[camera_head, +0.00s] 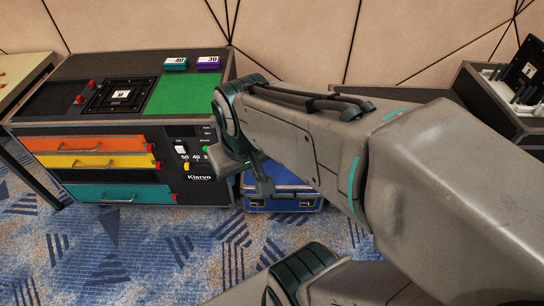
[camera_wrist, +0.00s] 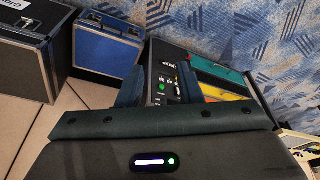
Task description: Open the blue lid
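A blue case (camera_head: 285,203) with metal trim and front latches sits on the carpet, right of the control cabinet. Its blue lid (camera_head: 285,175) appears shut, and my arm covers part of it. The blue case (camera_wrist: 106,52) also stands at the upper left of the wrist view. My gripper (camera_head: 236,172) hangs in front of the cabinet's right side and the case's left edge in the head view. In the wrist view my gripper (camera_wrist: 160,88) shows two dark fingers apart, with nothing between them. I cannot tell whether it touches the case.
The control cabinet (camera_head: 125,136) has orange, yellow and teal drawers, and a green panel on top. A dark case (camera_wrist: 25,50) stands beside the blue case in the wrist view. Another dark case (camera_head: 490,105) is at the right. Patterned carpet (camera_head: 150,250) in front is clear.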

